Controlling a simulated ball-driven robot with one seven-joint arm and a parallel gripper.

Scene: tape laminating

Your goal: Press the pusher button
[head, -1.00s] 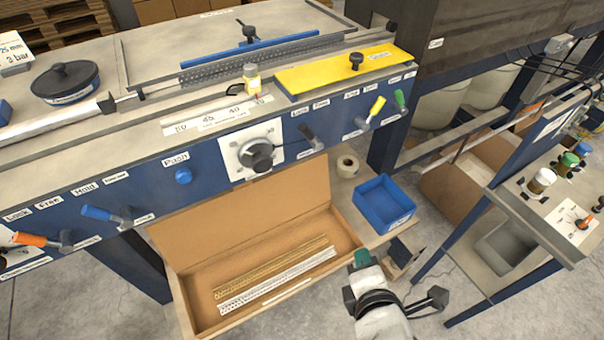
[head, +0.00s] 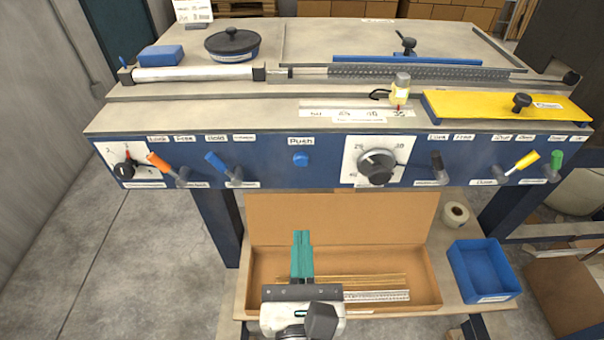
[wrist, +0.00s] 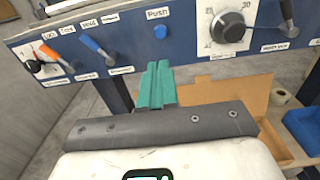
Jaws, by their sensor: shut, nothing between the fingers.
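The pusher button is a small round blue knob (head: 301,159) on the machine's blue front panel, under a label reading "Push". It also shows in the wrist view (wrist: 160,32), above and slightly right of the fingertips. My gripper (head: 302,236) has teal fingers that are shut and empty. In the head view it is below the button, in front of the open cardboard box, and apart from the panel. In the wrist view the fingers (wrist: 158,66) point up toward the panel just below the button. Nothing hides the button.
A dial (head: 376,166) is right of the button, and a blue lever (head: 222,167) and an orange lever (head: 165,166) are left. An open cardboard box (head: 340,222) with metal strips stands on a lower shelf beside a blue bin (head: 483,270). Floor at left is clear.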

